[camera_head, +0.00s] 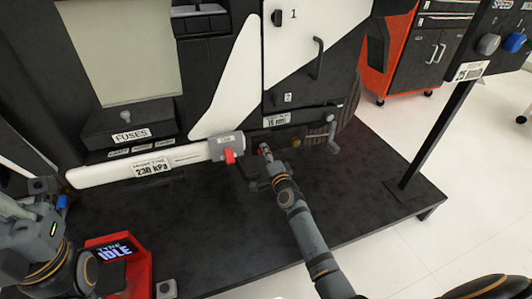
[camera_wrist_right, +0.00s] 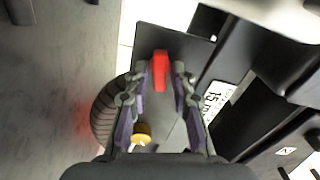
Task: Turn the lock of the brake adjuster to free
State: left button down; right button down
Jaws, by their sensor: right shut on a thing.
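My right gripper (camera_head: 264,151) is at the lower front of the black rig, below a plate marked "15 mm" (camera_head: 277,120). In the right wrist view, its two fingers (camera_wrist_right: 160,80) are shut on a small red lever (camera_wrist_right: 160,68), which I take to be the adjuster's lock. Only a bit of red shows at the fingertips in the head view. A yellow knob (camera_head: 296,142) sits just right of the gripper; it also shows in the wrist view (camera_wrist_right: 141,133). The lock's markings are not readable. Links of my left arm show at lower left, but its fingers do not.
Another red lever (camera_head: 229,157) hangs from a grey box (camera_head: 226,145) just left of my right gripper. A white tube marked 230 kPa (camera_head: 95,177) runs left. A red-framed display reading "TYRE IDLE" (camera_head: 115,250) is at lower left. A black post (camera_head: 437,140) stands at right.

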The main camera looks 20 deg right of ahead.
jog(key=shift+f+m, duration=0.1)
jog(key=shift+m, duration=1.1)
jog(key=c, duration=1.5)
grip_release()
jog(key=shift+o, duration=0.7)
jog(key=s, duration=1.2)
jog(key=shift+d, duration=0.25)
